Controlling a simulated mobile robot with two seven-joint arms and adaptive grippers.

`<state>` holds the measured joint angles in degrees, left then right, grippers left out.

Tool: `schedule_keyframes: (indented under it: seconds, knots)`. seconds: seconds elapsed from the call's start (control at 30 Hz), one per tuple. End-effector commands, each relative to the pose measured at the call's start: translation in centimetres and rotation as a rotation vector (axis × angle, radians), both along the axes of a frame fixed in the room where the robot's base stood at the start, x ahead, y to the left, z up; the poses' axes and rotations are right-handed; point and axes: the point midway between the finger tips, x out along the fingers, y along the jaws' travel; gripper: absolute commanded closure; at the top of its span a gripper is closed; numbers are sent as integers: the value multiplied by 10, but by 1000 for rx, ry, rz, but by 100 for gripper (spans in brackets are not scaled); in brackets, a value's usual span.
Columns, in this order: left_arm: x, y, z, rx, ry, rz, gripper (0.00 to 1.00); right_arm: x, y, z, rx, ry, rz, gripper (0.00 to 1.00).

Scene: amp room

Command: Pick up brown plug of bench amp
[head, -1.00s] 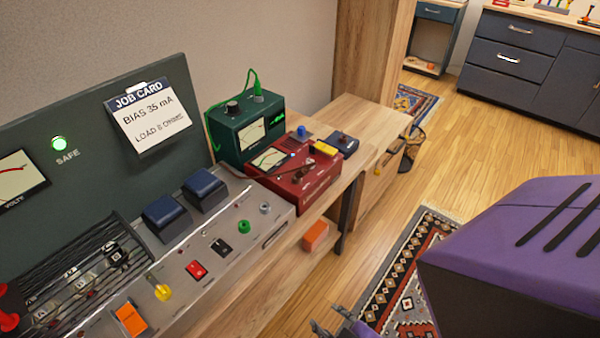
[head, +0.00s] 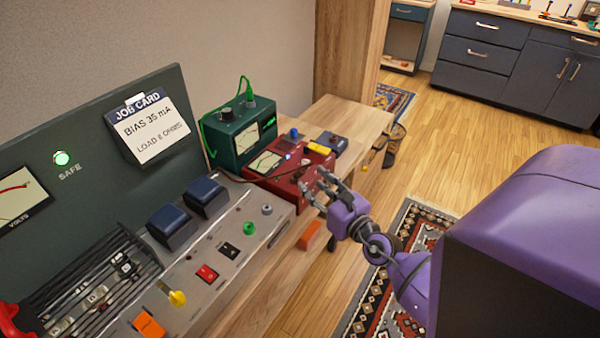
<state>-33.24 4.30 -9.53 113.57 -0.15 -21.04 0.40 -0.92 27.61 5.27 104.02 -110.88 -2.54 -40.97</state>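The bench amp (head: 215,255) is a grey sloped panel with switches and knobs, standing on the wooden bench at the left. A thin brown lead (head: 262,178) runs from the amp's back right corner across the red meter box (head: 262,188). Its brown plug is too small to make out surely; the lead's end seems to lie on top of the red box. My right gripper (head: 315,181) is open and empty, in front of the red box's right side, fingers pointing left toward it. I cannot tell whether it touches the box. My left gripper is not in view.
A green meter box (head: 240,130) with a green lead stands behind the red box. A small dark blue box (head: 334,143) sits to its right. An orange block (head: 310,235) lies below the bench top. The wooden floor (head: 440,150) at the right is open.

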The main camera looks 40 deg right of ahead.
Motion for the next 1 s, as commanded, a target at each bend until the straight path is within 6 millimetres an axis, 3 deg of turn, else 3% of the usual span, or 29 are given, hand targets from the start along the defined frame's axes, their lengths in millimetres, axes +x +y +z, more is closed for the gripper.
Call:
schedule_keyframes:
  seconds: [0.5,0.83,1.0]
  knots:
    - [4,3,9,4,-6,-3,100,66,-1,-3,-4,-2,1,61]
    - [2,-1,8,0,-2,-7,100,75,-1,-5,-2,0,0,61]
    - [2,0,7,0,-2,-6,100,75,-1,-5,-2,0,0,81]
